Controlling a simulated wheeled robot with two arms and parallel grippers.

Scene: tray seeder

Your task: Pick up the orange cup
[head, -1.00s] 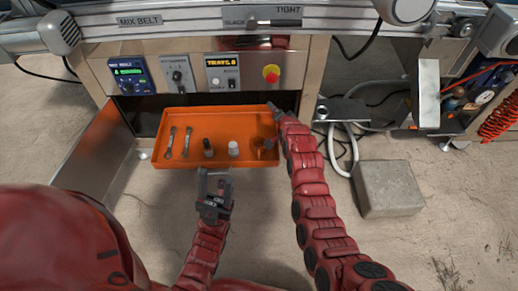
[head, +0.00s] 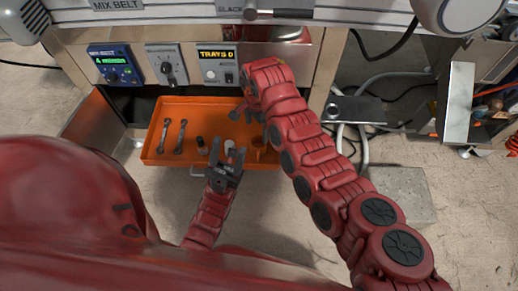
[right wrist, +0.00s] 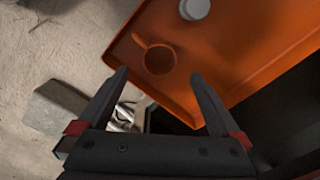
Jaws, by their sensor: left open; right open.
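The orange cup (right wrist: 160,60) stands in the orange tray (right wrist: 182,101) near a corner, its handle towards the upper left in the right wrist view. In the head view the cup (head: 258,148) shows near the tray's right end, partly hidden by my right arm. My right gripper (right wrist: 160,75) is open and empty, with the cup beyond and between its fingertips. In the head view my right gripper (head: 247,113) is over the tray's right part. My left gripper (head: 229,150) is open and empty at the tray's front edge.
A white cylinder (right wrist: 195,8) stands near the cup. Two metal wrenches (head: 180,136) and a dark small item (head: 201,146) are in the tray. A control panel (head: 210,68) rises behind it. A concrete block (head: 405,190) lies on the floor at the right.

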